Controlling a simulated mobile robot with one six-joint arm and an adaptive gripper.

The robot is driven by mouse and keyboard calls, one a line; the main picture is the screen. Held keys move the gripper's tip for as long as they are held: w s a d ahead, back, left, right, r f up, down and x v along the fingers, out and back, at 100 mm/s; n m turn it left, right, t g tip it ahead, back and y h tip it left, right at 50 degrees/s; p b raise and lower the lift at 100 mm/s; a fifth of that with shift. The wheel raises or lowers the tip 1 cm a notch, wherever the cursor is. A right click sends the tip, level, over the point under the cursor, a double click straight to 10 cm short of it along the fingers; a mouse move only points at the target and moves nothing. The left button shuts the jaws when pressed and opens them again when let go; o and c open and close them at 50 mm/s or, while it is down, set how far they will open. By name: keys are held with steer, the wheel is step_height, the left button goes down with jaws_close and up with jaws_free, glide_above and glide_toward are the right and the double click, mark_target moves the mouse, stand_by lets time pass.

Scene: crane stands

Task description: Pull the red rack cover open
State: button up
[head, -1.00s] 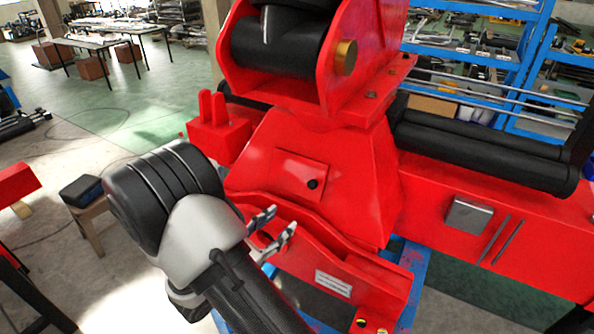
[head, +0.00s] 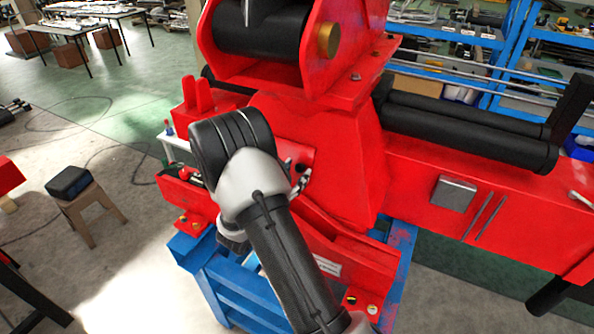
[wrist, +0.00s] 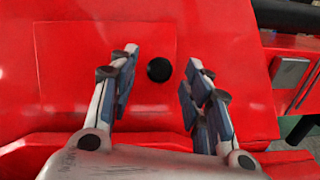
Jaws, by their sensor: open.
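The red rack cover (wrist: 70,65) is a flat rectangular panel on the sloping face of the red crane body. A round black knob (wrist: 159,69) sits near its right edge in the wrist view. The cover looks closed, flush with the body. My gripper (wrist: 161,59) is open, with one finger on each side of the knob in the picture. I see no contact with the knob, and the depth between them is hard to judge. In the head view my gripper (head: 304,179) is at the cover, and my wrist hides most of the panel.
A curved red rail (head: 345,250) runs below the cover, on a blue stand (head: 235,290). Black cylinders (head: 465,130) lie along the red beam at right. A small stool (head: 90,205) carries a dark box at left. Open floor lies at left.

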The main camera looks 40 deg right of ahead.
steer(key=shift+x, duration=0.95)
jaws_close()
